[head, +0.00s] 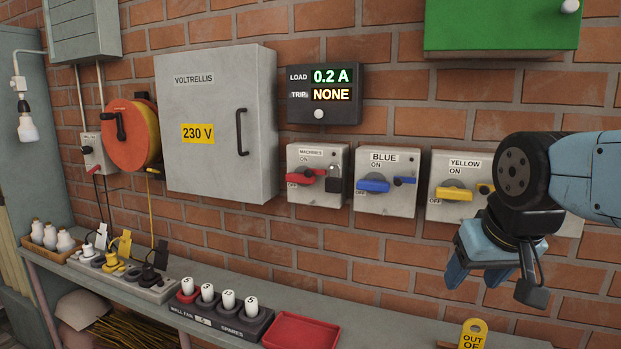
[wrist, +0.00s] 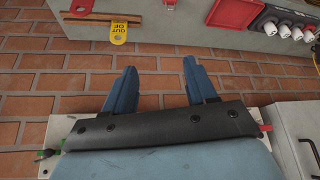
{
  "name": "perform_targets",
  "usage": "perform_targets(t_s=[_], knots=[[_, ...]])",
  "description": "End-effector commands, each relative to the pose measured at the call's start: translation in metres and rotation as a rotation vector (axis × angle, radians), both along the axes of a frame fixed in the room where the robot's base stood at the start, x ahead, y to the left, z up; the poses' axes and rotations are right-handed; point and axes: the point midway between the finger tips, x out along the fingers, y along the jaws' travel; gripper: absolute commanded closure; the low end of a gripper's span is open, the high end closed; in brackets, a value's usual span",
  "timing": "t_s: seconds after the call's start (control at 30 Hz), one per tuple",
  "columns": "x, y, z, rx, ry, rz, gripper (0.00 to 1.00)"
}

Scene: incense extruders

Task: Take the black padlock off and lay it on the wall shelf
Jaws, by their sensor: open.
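The black padlock (head: 333,180) hangs on the right side of the MACHINES switch box (head: 313,159), by its red handle (head: 305,178). Its shackle is grey. The wall shelf (head: 360,327) is a long grey ledge running along the brick wall below the switches; part of it also shows upside down at the top of the wrist view (wrist: 185,28). My gripper (head: 495,285) is in front of the wall at the right, below the YELLOW switch box and well right of the padlock. Its blue fingers are apart and empty in the wrist view (wrist: 160,75). The padlock cannot be made out in the wrist view.
A red tray (head: 300,331), a spares holder with white fuses (head: 220,312) and a power strip (head: 120,272) stand on the shelf. A yellow tag (head: 473,336) is near its right part.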

Motion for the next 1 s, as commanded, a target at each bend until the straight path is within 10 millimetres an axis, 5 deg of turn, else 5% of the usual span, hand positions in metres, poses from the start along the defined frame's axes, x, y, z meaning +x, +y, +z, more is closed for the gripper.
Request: perform_targets(t_s=[0.23,0.47,0.8,1.0], knots=[[0.039,-0.002,0.011,-0.120,0.032,-0.101,0.40],[0.102,0.030,0.034,-0.262,-0.075,-0.236,0.40],[0.190,0.146,0.071,-0.269,-0.444,-0.325,0.40],[0.213,0.214,0.084,-0.173,-0.618,-0.323,0.40]])
